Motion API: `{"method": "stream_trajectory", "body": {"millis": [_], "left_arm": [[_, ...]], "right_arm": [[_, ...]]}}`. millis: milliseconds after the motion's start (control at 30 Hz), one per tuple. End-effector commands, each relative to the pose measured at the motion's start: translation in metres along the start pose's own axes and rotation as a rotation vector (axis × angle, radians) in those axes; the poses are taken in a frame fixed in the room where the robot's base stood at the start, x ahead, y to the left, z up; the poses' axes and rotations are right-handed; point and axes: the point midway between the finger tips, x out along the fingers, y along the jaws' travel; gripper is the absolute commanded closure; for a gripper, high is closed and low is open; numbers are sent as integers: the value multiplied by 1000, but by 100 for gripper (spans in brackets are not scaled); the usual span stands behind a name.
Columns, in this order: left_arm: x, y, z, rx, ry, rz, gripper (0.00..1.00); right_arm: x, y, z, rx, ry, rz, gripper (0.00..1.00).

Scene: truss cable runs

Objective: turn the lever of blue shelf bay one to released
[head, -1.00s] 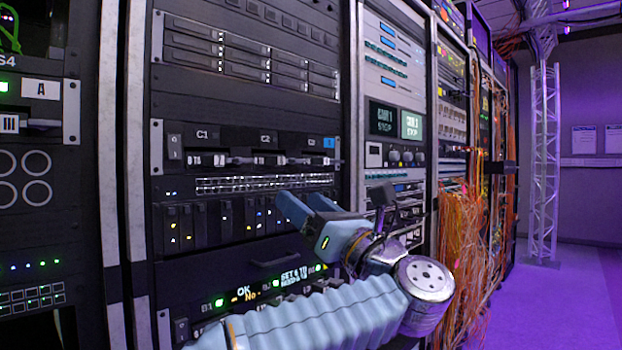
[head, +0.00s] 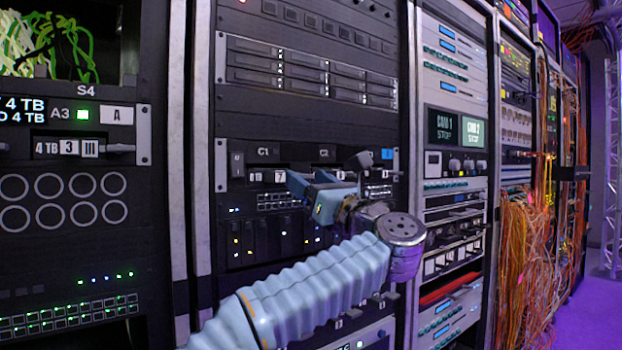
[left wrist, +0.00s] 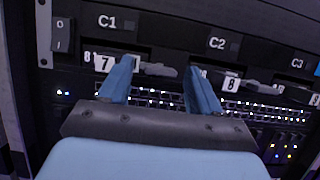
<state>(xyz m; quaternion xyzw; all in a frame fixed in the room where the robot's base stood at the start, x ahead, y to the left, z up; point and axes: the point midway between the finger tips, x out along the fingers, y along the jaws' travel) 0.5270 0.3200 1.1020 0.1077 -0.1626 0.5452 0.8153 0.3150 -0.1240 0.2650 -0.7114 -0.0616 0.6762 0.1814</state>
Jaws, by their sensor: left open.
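The blue-tagged shelf (head: 240,157) is a black rack unit with bays C1, C2 and one more; its blue tag (head: 387,154) is at its right end. In the left wrist view bay C1 shows number tags and a grey lever (left wrist: 156,69) lying roughly sideways. My left gripper (head: 308,180) is open, in front of the shelf below the C1 and C2 labels. In the left wrist view its fingers (left wrist: 160,76) stand on either side of the lever's handle; I cannot tell whether they touch it. In the head view the gripper hides part of the bays. My right gripper is not in view.
Below the shelf are a patch panel and a row of upright dark modules (head: 270,238). Another rack with shelf S4 (head: 90,116) stands at the left. Orange cables (head: 530,245) hang at the right, beside open purple floor (head: 585,320).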

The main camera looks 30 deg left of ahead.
Motion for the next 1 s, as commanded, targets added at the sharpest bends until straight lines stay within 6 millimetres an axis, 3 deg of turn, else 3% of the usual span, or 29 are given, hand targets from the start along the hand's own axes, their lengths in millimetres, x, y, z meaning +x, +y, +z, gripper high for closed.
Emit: {"method": "stream_trajectory", "body": {"millis": [233, 600, 1000], "left_arm": [[0, 0, 0, 1, 0, -1, 39], [0, 0, 0, 1, 0, -1, 92], [-1, 1, -2, 85, 0, -37, 92]], "right_arm": [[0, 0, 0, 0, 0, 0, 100], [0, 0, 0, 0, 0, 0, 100], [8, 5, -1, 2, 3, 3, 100]]}}
